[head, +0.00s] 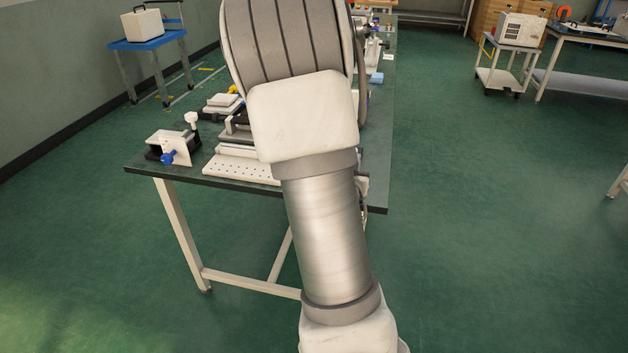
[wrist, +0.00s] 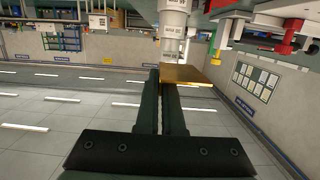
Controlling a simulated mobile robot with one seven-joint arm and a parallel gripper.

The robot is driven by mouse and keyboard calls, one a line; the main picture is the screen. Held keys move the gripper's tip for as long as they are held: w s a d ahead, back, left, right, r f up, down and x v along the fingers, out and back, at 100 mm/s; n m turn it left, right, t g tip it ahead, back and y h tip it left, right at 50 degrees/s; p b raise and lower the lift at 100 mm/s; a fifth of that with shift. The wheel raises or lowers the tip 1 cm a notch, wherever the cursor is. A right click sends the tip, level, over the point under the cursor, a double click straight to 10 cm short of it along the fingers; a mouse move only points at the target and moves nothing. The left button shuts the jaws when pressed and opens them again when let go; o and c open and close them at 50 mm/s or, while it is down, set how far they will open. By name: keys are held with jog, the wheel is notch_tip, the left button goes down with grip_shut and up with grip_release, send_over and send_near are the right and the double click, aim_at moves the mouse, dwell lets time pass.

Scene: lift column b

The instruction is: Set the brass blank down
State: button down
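The brass blank (wrist: 195,74) is a flat golden plate at the top of the wrist view. It sits at the fingertips and sticks out to the right of them. My gripper (wrist: 166,78) has its two long dark fingers close together, shut on the blank near its left edge. A pale cylindrical body with printed labels (wrist: 173,30) shows just beyond the blank; I cannot tell whether they touch. In the head view my own arm hides the gripper and the blank.
A dark-topped workbench (head: 150,172) carries a small clamp with a blue knob (head: 172,155) and a white perforated plate (head: 240,168). A blue table (head: 150,45) stands at the back left. White carts stand at the back right. The green floor to the right is open.

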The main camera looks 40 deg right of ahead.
jog(key=w+f+b, duration=0.1)
jog(key=w+f, duration=0.1)
jog(key=w, duration=0.1)
jog(key=w+f+b, duration=0.1)
jog(key=w+f, duration=0.1)
jog(key=w, duration=0.2)
jog(key=w+f, duration=0.3)
jog(key=w, duration=0.1)
jog(key=shift+w+a+b, duration=0.25)
jog(key=shift+a+b, duration=0.05)
jog(key=shift+b, duration=0.1)
jog(key=shift+f+b, duration=0.85)
jog(key=shift+f, duration=0.9)
jog(key=shift+f, duration=0.1)
jog(key=shift+f+b, duration=0.15)
jog(key=shift+b, duration=0.15)
jog(key=c, duration=1.1)
grip_release()
jog(key=shift+o, duration=0.2)
jog(key=shift+r+p, duration=0.2)
jog(key=shift+p, duration=0.3)
jog(key=p+v, duration=0.9)
jog(key=v, duration=0.8)
jog(key=shift+r, duration=0.25)
